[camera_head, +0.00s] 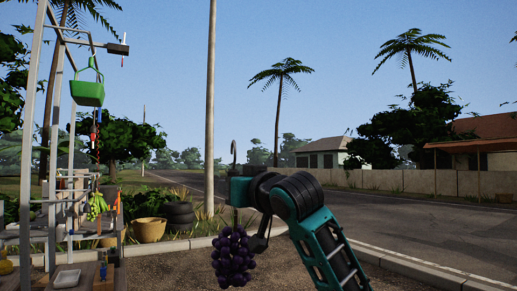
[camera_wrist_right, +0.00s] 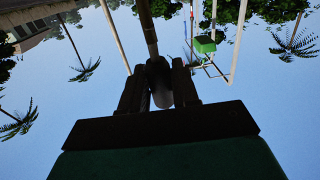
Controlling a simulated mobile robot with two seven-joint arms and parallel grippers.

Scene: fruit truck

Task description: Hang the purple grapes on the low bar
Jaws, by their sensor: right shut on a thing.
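The purple grapes (camera_head: 232,260) hang in a bunch below my right gripper (camera_head: 236,188), clear of the ground. A thin metal hook (camera_head: 233,148) rises above the gripper. In the right wrist view, the two dark fingers of the right gripper (camera_wrist_right: 158,78) are shut on the hook's stem (camera_wrist_right: 149,30). The grapes do not show there. The metal frame (camera_head: 50,130) of the stall stands at the far left, apart from the gripper. I cannot tell which of its crosspieces is the low bar. My left gripper is not in view.
A green hanging pan (camera_head: 88,93) is on the frame; it also shows in the right wrist view (camera_wrist_right: 205,45). Green bananas (camera_head: 97,206) hang lower. A tan pot (camera_head: 149,230) and dark tires (camera_head: 179,215) stand between stall and gripper. A pole (camera_head: 210,100) rises behind.

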